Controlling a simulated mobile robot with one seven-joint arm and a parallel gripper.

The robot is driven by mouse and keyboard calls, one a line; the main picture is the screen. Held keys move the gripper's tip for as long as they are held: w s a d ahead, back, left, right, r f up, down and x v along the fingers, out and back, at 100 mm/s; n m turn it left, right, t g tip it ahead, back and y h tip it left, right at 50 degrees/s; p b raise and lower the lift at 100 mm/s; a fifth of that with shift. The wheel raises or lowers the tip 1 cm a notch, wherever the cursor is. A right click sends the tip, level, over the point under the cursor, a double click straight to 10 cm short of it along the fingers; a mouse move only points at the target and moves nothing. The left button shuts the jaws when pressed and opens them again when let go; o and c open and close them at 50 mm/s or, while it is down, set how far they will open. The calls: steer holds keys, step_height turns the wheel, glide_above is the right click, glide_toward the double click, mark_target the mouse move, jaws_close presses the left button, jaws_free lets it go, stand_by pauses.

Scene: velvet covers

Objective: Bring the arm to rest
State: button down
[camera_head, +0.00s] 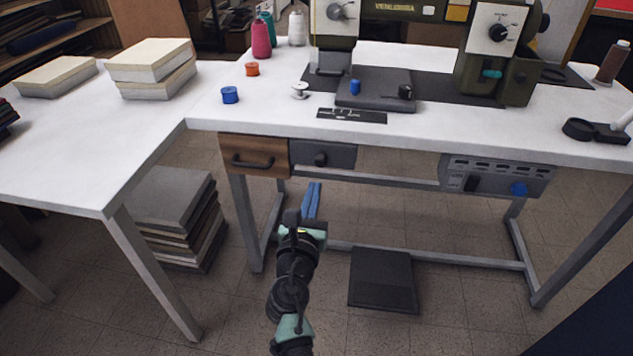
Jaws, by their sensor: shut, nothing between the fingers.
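My gripper (311,201) is in front of the sewing table, below the level of its top, with its blue fingers together and pointing away from me toward the space under the table. It is shut and holds nothing. My arm runs up from the bottom of the picture to it. The white sewing table (440,133) carries a green sewing machine (496,50). A wooden drawer (254,158) with a dark handle hangs under the table's front edge, up and left of the gripper. The gripper looks apart from the drawer and the table.
A side table (70,165) with stacked pale blocks (152,65) stands at left, with dark stacked sheets (175,215) below. A blue spool (229,95) and an orange spool (252,69) sit on the top. A black pedal (383,280) lies on the floor. Bare floor surrounds my arm.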

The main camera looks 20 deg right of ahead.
steer(key=p+v, duration=0.1)
steer(key=v, duration=0.6)
steer(key=shift+f, duration=0.25)
steer(key=a+r+m+t+y, duration=0.1)
steer(key=a+r+m+t, duration=0.2)
steer(key=r+m, duration=0.95)
steer(key=a+r+m+t, duration=0.25)
steer(key=r+m, duration=0.45)
steer(key=r, duration=1.1)
steer(key=s+a+r+m+t+y+p, duration=0.1)
steer(key=s+a+r+m+t+y, duration=0.15)
steer(key=s+a+r, duration=0.4)
steer(key=s+a+r+m+t+y+p, duration=0.1)
steer(key=s+r+m+t+y, duration=0.2)
steer(key=r, duration=0.6)
steer(key=s+a+r+m+t+y+p, duration=0.1)
steer(key=s+a+r+m+y, duration=0.35)
steer(key=r, duration=0.35)
step_height(320, 180, up, 28)
steer(key=h+p, duration=0.1)
steer(key=p, duration=2.7)
steer(key=shift+d, duration=0.3)
